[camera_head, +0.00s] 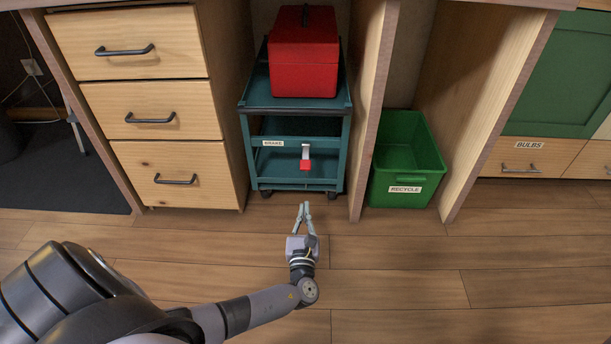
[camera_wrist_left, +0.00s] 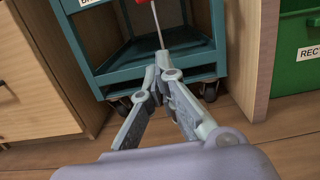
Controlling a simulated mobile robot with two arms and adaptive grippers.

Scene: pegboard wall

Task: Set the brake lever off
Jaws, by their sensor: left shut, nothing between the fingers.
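The brake lever (camera_head: 305,157) is on the front of a teal cart (camera_head: 293,183), to the right of a label that reads BRAKE (camera_head: 273,143). It has a pale arm and a red end that hangs at the bottom in the head view. In the left wrist view the lever's red part (camera_wrist_left: 141,2) is cut off by the top edge. My left gripper (camera_head: 304,206) is shut and empty, in front of and below the lever in the picture. Its fingertips (camera_wrist_left: 162,62) overlap the pale rod in the wrist view; I cannot tell if they touch. My right gripper is not in view.
A red toolbox (camera_head: 304,62) stands on the cart. A wooden drawer unit (camera_head: 165,125) is to its left. A wooden divider (camera_head: 370,110) and a green recycle bin (camera_head: 407,160) are to its right. The wooden floor (camera_head: 400,270) in front is clear.

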